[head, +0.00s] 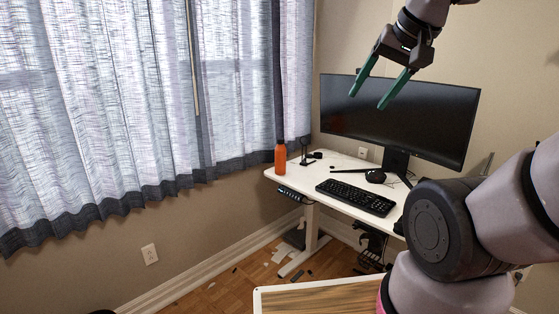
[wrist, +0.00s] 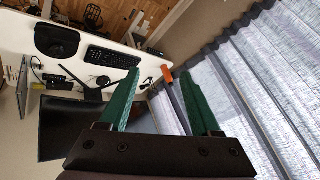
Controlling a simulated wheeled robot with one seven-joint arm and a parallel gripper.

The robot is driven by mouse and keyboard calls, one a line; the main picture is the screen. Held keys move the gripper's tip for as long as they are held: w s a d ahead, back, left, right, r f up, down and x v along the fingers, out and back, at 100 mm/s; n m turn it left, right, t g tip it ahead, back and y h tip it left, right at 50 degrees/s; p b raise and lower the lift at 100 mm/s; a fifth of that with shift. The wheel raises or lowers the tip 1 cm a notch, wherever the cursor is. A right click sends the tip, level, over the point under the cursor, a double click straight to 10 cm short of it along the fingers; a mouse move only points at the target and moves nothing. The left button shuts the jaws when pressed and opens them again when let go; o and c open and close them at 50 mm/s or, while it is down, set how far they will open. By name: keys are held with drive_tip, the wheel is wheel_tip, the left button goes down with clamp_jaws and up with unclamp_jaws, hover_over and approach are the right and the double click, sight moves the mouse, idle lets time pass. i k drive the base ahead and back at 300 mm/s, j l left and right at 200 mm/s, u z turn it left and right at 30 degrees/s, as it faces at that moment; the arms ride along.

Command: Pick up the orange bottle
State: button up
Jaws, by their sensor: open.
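The orange bottle (head: 280,157) stands upright at the left corner of the white desk (head: 345,166) in the head view. In the wrist view the orange bottle (wrist: 167,74) shows beyond and between the green fingertips, at the desk's edge near the curtain. My gripper (head: 369,100) is open and empty, high in front of the monitor in the head view, up and to the right of the bottle. Its green fingers also show spread apart in the wrist view (wrist: 160,75). Nothing is between them up close.
A large black monitor (head: 400,118) stands on the desk, with a keyboard (head: 355,197) in front of it. A small dark stand (head: 304,152) is just right of the bottle. Curtains (head: 150,90) hang to the left. A wooden surface (head: 320,300) is in the foreground.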

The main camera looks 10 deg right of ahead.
sight(281, 149)
drive_tip(key=i+j+z, duration=0.2)
drive_tip(key=i, duration=0.35)
drive_tip(key=i+j+z, duration=0.15)
drive_tip(key=i+j, duration=0.35)
drive_tip(key=i+j+z, duration=0.1)
drive_tip(key=i+j, duration=0.3)
drive_tip(key=i+j+z, duration=0.1)
drive_tip(key=i+j, duration=0.3)
drive_tip(key=j, duration=0.2)
